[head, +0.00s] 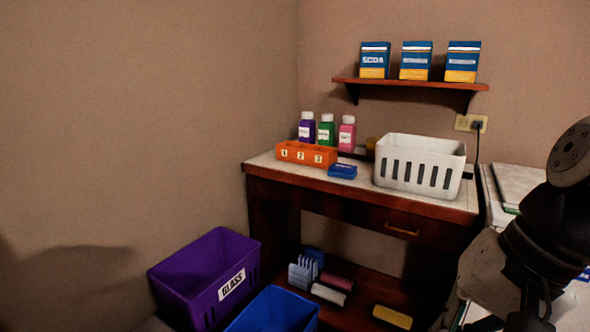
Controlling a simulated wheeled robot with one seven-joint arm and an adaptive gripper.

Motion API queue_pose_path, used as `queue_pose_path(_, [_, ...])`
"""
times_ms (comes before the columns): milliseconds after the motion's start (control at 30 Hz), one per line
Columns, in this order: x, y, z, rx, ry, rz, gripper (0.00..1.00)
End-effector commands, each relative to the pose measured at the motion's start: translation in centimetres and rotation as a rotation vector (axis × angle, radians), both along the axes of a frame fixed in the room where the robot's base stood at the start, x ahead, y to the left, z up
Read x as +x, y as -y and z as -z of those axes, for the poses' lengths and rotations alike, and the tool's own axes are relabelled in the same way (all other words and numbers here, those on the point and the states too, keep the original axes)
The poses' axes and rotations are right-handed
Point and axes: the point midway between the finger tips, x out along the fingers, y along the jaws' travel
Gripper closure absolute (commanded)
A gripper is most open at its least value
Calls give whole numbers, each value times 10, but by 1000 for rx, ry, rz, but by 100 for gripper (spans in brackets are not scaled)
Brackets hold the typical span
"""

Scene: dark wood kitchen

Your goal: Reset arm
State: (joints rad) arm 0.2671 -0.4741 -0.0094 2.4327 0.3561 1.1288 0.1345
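Part of my dark arm (535,235) stands at the right edge of the head view, in front of the white surface beside the wooden counter. A round dark joint-like part (572,152) is at its top, cut off by the picture edge. I do not see any gripper fingers, so whether my gripper is open or holds anything is hidden.
Boxes stand on a wall shelf (410,84). A purple GLASS bin (205,278) and a blue bin (275,312) are lower left.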

Motion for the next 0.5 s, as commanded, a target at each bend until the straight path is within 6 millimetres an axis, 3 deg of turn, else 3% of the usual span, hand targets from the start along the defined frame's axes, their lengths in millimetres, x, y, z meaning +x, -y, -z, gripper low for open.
queue_pose_path(33, [-19, -4, 1, -51, 3, -89, 100])
queue_pose_path(200, [-65, 2, 6, -198, -6, -307, 100])
queue_pose_path(433, [-106, 21, 12, -365, -8, -523, 100])
queue_pose_path(500, [-106, 22, -1, -370, -2, -520, 100])
